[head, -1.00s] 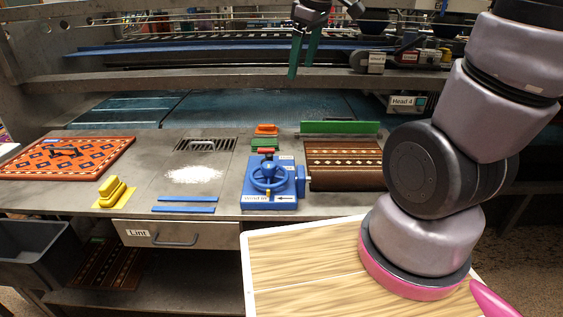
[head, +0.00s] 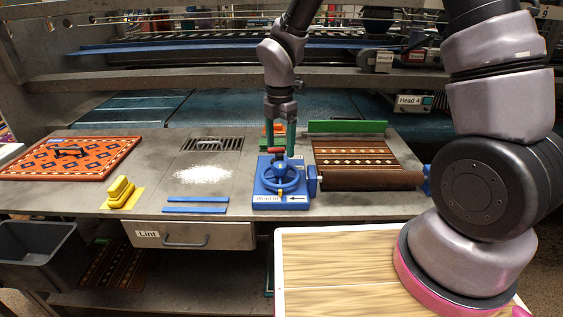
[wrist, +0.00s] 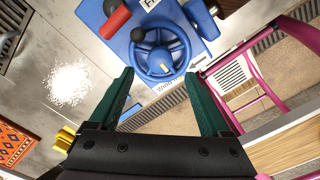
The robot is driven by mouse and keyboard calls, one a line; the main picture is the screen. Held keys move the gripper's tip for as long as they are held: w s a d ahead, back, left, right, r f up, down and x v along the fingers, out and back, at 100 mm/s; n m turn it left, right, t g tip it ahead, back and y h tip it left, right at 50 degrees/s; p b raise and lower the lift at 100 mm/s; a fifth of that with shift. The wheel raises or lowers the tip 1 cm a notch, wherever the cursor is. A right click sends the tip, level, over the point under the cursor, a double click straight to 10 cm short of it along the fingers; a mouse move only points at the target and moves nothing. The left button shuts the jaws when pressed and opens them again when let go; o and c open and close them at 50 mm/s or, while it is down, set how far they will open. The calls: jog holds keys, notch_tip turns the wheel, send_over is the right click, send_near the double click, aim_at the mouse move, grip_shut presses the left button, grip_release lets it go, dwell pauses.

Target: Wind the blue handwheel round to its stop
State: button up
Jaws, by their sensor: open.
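The blue handwheel (head: 279,176) sits on a blue base (head: 268,203) on the grey bench. The base's front label carries an arrow pointing left. In the wrist view the handwheel (wrist: 160,58) shows its spokes, hub and a dark round knob (wrist: 138,34) near its rim. My gripper (head: 279,146) hangs fingers down above and behind the wheel in the head view. Its two green fingers are wide apart and empty. In the wrist view my gripper (wrist: 161,74) has the wheel framed beyond its fingertips, apparently without touching it.
A red-handled lever (wrist: 115,22) stands beside the wheel. A brown patterned rug on a roller (head: 355,160) lies to the right. White lint (head: 203,174), blue strips (head: 195,205) and a yellow scrubber-like block (head: 122,192) lie left. A drawer (head: 195,236) is below.

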aim_at(280, 163)
notch_tip(280, 163, down, 6)
jog(key=shift+f, duration=0.15)
grip_shut()
dwell(0.3)
